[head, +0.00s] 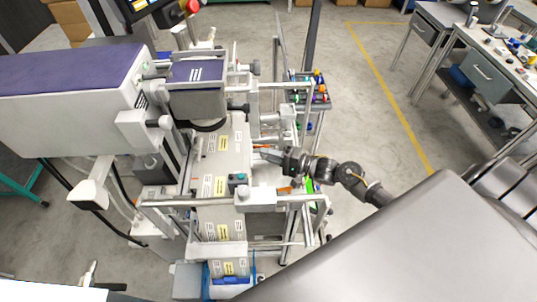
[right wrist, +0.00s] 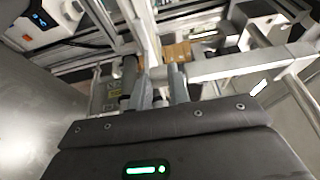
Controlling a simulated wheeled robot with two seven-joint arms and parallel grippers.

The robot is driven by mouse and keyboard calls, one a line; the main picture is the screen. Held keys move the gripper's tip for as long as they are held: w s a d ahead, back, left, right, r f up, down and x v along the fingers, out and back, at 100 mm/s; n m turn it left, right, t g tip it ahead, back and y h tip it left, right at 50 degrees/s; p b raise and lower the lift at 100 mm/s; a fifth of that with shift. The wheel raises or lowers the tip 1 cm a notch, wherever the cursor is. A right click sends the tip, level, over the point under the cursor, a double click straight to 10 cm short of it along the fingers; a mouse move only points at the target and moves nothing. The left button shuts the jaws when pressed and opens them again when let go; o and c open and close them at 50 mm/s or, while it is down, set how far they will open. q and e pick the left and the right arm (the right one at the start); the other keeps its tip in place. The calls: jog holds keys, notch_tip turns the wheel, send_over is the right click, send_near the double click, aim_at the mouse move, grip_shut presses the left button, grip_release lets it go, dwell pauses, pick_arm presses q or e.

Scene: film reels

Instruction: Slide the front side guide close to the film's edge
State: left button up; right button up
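The film (head: 208,187) is a pale band with white and yellow labels, running down the middle of the machine in the head view. A pale rail runs along its right edge, but I cannot clearly tell which part is the front side guide. My right gripper (head: 262,154) reaches in from the right, with its fingertips beside the film's right edge. In the right wrist view the right gripper (right wrist: 158,88) has its two fingers apart, with a pale upright bar (right wrist: 148,38) showing between or just beyond them. Contact cannot be told. My left gripper is not in view.
A labelling head (head: 198,100) stands over the film at the upper left. A metal crossbar with a block (head: 257,196) spans the film just below my gripper. A rack of coloured items (head: 316,92) stands at the right. Open floor lies farther right.

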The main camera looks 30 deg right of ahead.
grip_shut()
jog(key=shift+w+a+r+p, duration=0.2)
jog(key=shift+w+a+p, duration=0.05)
jog(key=shift+a+p, duration=0.25)
jog(key=shift+w+a+f, duration=0.1)
jog(key=shift+a+f, duration=0.05)
jog(key=shift+a, duration=0.05)
jog(key=o, duration=0.7)
grip_release()
jog(key=shift+f, duration=0.1)
